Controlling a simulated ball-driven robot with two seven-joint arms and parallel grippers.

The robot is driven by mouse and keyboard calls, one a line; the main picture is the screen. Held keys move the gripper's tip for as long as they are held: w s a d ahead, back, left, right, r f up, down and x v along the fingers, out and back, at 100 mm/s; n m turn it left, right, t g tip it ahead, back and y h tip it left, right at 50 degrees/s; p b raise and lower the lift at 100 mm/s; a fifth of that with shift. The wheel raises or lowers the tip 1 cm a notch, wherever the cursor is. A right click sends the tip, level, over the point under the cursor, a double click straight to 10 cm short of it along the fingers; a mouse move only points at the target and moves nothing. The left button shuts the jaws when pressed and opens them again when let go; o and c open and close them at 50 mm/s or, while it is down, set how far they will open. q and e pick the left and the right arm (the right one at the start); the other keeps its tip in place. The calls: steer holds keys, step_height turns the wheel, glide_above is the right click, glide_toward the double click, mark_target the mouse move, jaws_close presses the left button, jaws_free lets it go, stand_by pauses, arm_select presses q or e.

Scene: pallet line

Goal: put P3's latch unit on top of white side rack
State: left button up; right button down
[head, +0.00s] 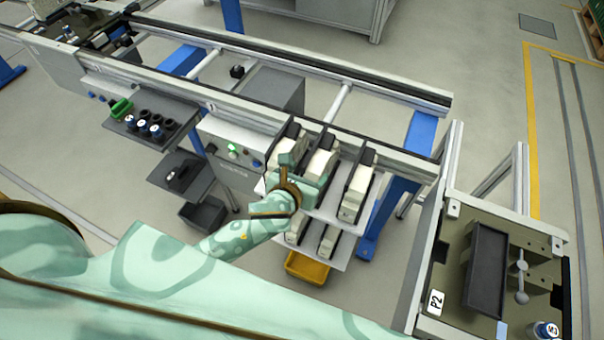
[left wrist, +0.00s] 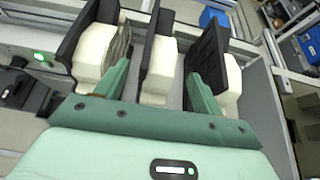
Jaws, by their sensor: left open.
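Several white blocks with black backs stand in slots on a pale side rack (head: 330,214) below the conveyor rail; which of them is the latch unit I cannot tell. My left gripper (head: 303,172) is at the upper shelf, over the front of the blocks. In the left wrist view its two green fingers (left wrist: 160,78) are apart, with the middle white block (left wrist: 160,62) between or just beyond them; contact cannot be told. Another block (left wrist: 93,52) is left of the fingers, and one (left wrist: 232,75) is right. No P3 label shows. My right gripper is not in view.
A station marked P2 (head: 436,302) with a dark tray (head: 486,270) stands at the right. A yellow bin (head: 307,268) is under the rack. A grey shelf with dark cups (head: 150,125) is to the left. Blue posts (head: 385,215) and rails bound the rack.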

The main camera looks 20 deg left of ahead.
arm_select(q)
steer(key=s+a+f+n+g, duration=0.3)
steer(key=s+f+n, duration=0.35)
steer(key=f, duration=0.35)
steer(key=s+a+f+n+g, duration=0.2)
steer(key=s+f+n, duration=0.45)
steer(key=f, duration=0.35)
steer(key=s+a+f+n+g, duration=0.1)
steer(key=s+f+n+g, duration=0.1)
steer(key=s+f+n, duration=0.2)
steer(key=s+a+f+n+g, duration=0.1)
steer(key=s+f+n+g, duration=0.1)
steer(key=s+f+n, duration=0.3)
steer(key=s+a+f+n+g, duration=0.1)
steer(key=s+f+n, duration=0.4)
steer(key=s+n, duration=0.5)
steer(key=s+a, duration=0.1)
steer(key=s, duration=0.6)
steer(key=shift+s+n+g, duration=0.15)
steer(key=shift+n+g, duration=0.25)
steer(key=shift+f, duration=0.15)
